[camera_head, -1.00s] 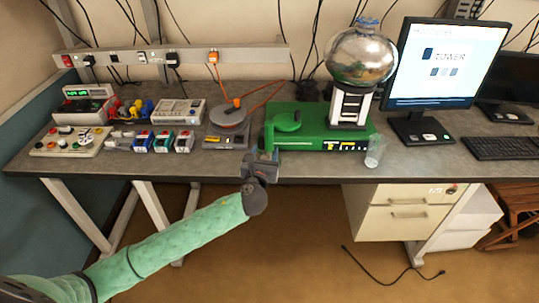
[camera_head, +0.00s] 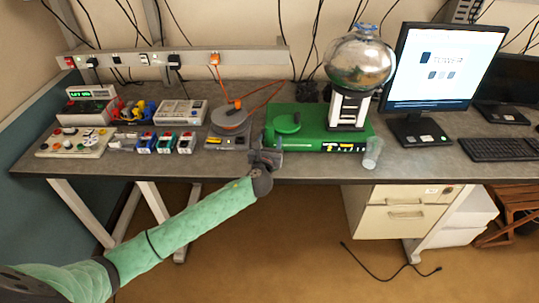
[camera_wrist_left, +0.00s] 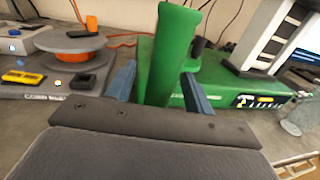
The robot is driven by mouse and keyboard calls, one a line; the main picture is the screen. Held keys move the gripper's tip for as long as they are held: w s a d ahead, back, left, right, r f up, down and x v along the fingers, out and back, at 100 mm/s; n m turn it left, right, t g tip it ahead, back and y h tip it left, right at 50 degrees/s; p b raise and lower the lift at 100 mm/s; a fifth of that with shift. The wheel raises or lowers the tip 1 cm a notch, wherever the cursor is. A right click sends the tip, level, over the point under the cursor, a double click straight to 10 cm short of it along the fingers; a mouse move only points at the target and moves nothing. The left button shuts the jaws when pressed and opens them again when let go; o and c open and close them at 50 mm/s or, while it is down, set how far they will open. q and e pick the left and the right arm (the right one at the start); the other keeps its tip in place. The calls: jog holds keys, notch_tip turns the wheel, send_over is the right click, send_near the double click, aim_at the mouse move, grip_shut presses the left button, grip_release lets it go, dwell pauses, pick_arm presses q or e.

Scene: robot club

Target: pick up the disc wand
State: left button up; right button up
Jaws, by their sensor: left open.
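What I take for the disc wand shows in the head view as a green disc (camera_head: 287,123) at the left end of the green machine base (camera_head: 330,143). In the left wrist view a tall green piece (camera_wrist_left: 171,50), likely part of it, rises between my two blue fingers. My left gripper (camera_head: 266,158) is at the table's front edge, just in front of the base's left end. In the left wrist view the gripper (camera_wrist_left: 160,86) is open, with its fingers either side of the green piece; I cannot tell if they touch it. My right gripper is not in view.
A grey device with a round plate (camera_head: 229,118) and orange knob stands left of the base. A clear cup (camera_head: 372,153) stands near the front edge, right. Small boxes and a monitor (camera_head: 436,65) flank these.

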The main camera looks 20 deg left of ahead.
pick_arm(q)
jog(key=shift+c, duration=0.2)
grip_shut()
jog(key=shift+r, duration=0.1)
